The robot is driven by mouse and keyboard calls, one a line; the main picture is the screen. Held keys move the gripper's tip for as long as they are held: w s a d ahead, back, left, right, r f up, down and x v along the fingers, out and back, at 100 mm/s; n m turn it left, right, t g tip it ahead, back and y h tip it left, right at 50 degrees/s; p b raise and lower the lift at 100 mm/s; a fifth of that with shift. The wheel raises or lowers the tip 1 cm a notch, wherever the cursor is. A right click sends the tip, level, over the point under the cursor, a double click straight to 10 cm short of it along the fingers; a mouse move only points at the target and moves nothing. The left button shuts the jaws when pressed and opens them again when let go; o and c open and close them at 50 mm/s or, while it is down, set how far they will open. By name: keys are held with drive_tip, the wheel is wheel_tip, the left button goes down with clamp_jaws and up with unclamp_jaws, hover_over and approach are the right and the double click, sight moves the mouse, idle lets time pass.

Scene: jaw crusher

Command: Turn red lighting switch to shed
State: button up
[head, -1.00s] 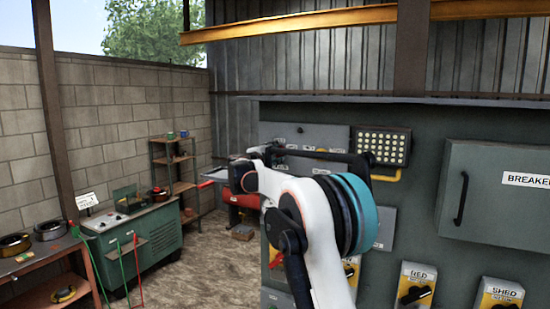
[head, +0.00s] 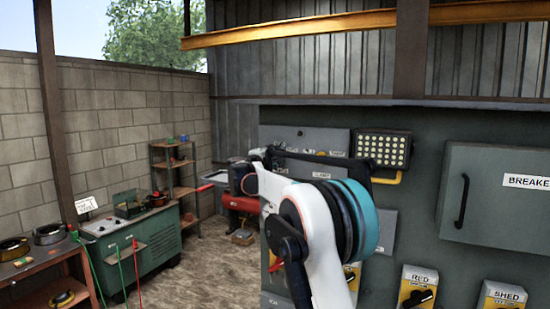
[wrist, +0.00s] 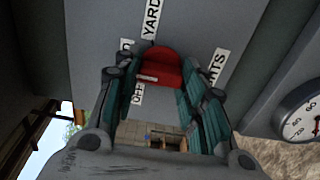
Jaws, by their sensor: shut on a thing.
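The red lighting switch (wrist: 165,65) shows in the wrist view on a grey panel, between the two green-padded fingers. My gripper (wrist: 158,84) is shut on it, with one finger on each side. White labels surround the switch. The one above reads "YARD" (wrist: 151,18), the one at right ends in "HTS" (wrist: 217,66), and the one at lower left appears to read "OFF" (wrist: 138,92). The fingers partly cover the labels. In the head view, my arm hides the switch and the fingertips.
A round gauge (wrist: 302,120) sits right of the fingers in the wrist view. In the head view, a lamp panel (head: 384,148), a breaker box (head: 495,200) and black-handled switches marked "RED" (head: 418,290) and "SHED" (head: 502,298) are on the right. Open floor lies left of the panel.

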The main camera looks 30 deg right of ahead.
drive_tip(key=o, duration=1.1)
drive_tip(key=shift+c, duration=0.2)
drive_tip(key=shift+a, duration=0.1)
drive_tip(key=v, duration=1.1)
drive_tip(key=shift+s+a, duration=0.25)
drive_tip(key=shift+s, duration=0.1)
drive_tip(key=shift+f, duration=0.1)
drive_tip(key=s+a+f+m+g+y+b, duration=0.1)
drive_tip(key=s+a+f+y+b, duration=0.3)
drive_tip(key=s+f+b, duration=0.6)
drive_tip(key=s+a+f+m+g+y+b, duration=0.1)
drive_tip(key=s+a+f+m+y+b, duration=0.3)
drive_tip(key=s+f, duration=1.9)
drive_tip(key=s+a+f+m+g+y+b, duration=0.1)
drive_tip(key=s+a+f+y+b, duration=0.5)
drive_tip(key=s+f+b, duration=1)
drive_tip(key=a+f+m, duration=0.1)
drive_tip(key=a+f, duration=0.2)
drive_tip(key=f, duration=0.3)
drive_tip(key=shift+s+a+m+g, duration=0.2)
drive_tip(key=shift+a+m+g, duration=0.1)
drive_tip(key=shift+g, duration=0.1)
